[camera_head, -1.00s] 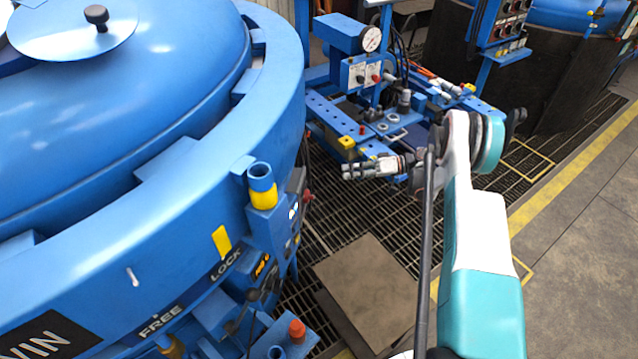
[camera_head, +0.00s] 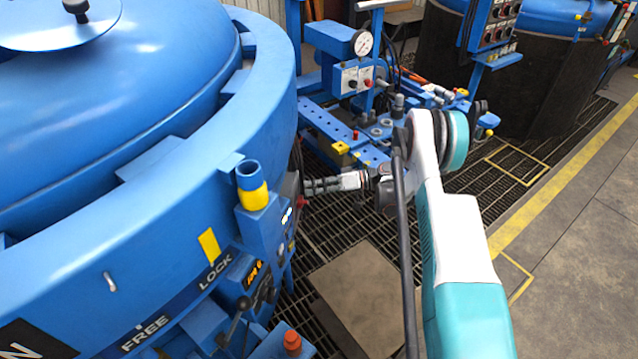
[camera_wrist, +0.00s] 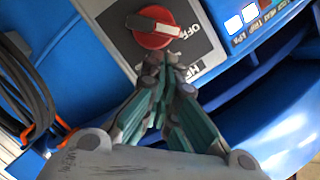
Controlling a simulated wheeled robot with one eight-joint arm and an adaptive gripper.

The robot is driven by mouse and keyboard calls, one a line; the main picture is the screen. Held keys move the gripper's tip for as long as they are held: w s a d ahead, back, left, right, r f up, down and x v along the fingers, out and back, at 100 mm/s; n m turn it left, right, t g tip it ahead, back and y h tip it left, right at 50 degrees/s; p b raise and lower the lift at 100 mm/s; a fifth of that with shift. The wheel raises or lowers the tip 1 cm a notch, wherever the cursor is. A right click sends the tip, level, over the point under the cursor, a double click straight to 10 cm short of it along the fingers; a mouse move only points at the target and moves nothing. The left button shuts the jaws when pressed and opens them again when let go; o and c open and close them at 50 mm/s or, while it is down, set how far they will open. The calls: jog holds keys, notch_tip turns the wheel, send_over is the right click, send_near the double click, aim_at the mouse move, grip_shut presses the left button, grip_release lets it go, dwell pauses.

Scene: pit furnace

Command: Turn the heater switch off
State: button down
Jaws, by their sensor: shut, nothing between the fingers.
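More lettering below is partly covered. My gripper (camera_wrist: 165,60) is shut and empty, with its tips just below the knob in the picture; I cannot tell whether they touch it. In the head view my gripper (camera_head: 307,187) reaches left to the side of the blue furnace (camera_head: 160,170), where I cannot make out the knob clearly.
A blue post with a yellow band (camera_head: 252,190) rises near my gripper. Indicator lights (camera_wrist: 240,18) sit right of the switch plate. Dark cables (camera_wrist: 25,85) hang at the left of the wrist view. A blue bench with a gauge (camera_head: 362,43) stands behind my arm; grating covers the floor.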

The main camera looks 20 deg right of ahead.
aim_at(303, 202)
jog(key=shift+s+a+f, duration=0.25)
jog(key=shift+s+f, duration=0.1)
jog(key=shift+s+a+f+n, duration=0.25)
jog(key=shift+s+n, duration=0.3)
jog(key=shift+n, duration=0.15)
